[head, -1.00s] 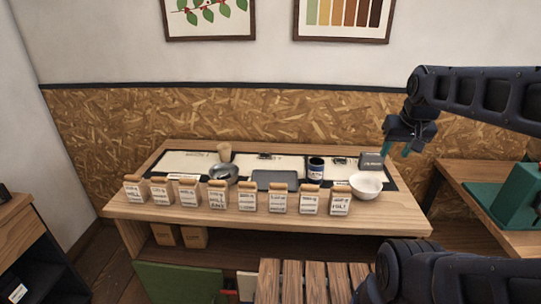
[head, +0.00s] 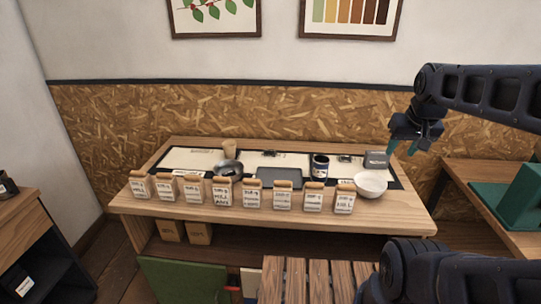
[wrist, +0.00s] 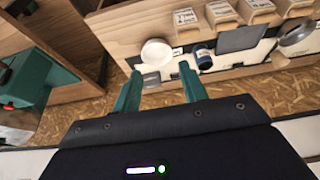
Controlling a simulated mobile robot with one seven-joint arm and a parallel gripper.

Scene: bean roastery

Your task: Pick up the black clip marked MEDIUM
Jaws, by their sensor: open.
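Small dark clip-like shapes lie on the pale sheets along the back of the wooden table (head: 150,205): one at the middle sheet (head: 268,153) and one at the right sheet (head: 345,157). Their lettering is too small to read, so I cannot tell which is marked MEDIUM. My gripper (head: 402,149) is open and empty, with teal fingers, raised near the table's right end by a grey labelled block (head: 376,160). In the wrist view my gripper's open fingers (wrist: 158,76) point toward the table, near the white bowl and the grey block. No clip can be made out there.
A row of several labelled bags (head: 223,192) lines the table's front. A side table (head: 460,190) stands right.

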